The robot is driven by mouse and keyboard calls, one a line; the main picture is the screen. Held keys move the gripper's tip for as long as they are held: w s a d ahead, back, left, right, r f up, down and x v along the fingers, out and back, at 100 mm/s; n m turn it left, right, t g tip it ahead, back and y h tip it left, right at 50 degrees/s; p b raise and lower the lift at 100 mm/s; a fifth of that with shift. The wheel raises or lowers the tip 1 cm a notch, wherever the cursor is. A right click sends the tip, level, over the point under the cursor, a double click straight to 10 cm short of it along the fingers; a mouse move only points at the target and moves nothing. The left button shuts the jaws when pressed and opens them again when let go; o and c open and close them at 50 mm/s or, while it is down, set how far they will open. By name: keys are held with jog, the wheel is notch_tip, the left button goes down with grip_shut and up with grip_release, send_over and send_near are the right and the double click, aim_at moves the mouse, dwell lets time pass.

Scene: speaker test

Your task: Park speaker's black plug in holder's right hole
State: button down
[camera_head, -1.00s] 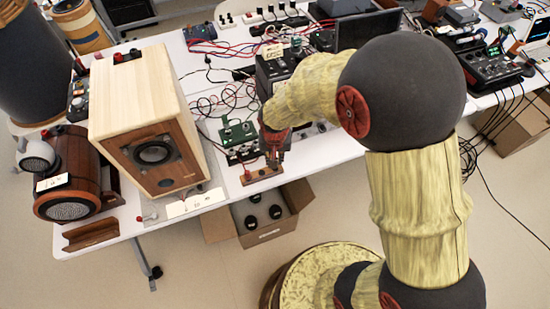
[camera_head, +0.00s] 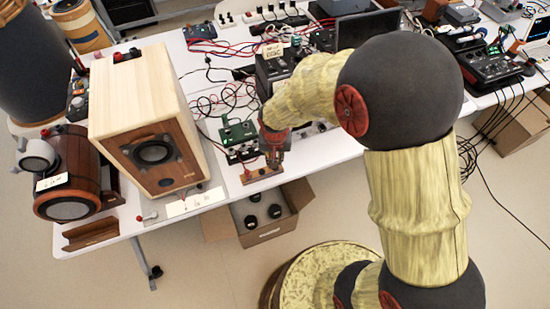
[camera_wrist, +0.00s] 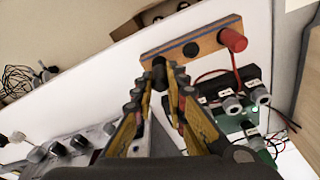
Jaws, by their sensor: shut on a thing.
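The holder is a wooden strip. In the head view it lies at the table's front edge (camera_head: 250,177), and in the wrist view it crosses the upper middle (camera_wrist: 213,36). A red plug (camera_wrist: 232,40) stands at its right end in the wrist view, which is its left end in the head view. A dark round hole (camera_wrist: 191,49) shows mid-strip. My gripper (camera_wrist: 170,75) is shut on the black plug (camera_wrist: 159,73), close to the strip's other end. The plug's tip and the hole beneath are hidden, so I cannot tell whether it is inserted. My gripper also shows in the head view (camera_head: 274,160).
A wooden box speaker (camera_head: 150,130) stands left of the holder. A green circuit box (camera_head: 236,132) and loose cables lie behind it. An open carton (camera_head: 270,228) with black round things sits on the floor below the table's edge.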

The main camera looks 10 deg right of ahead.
jog(key=shift+f+b, duration=0.55)
jog(key=shift+f, duration=0.35)
dwell(0.8)
jog(key=c, duration=1.7)
grip_release()
jog(key=shift+r, duration=0.15)
jog(key=shift+r+p, duration=2.8)
jog(key=shift+r, duration=0.9)
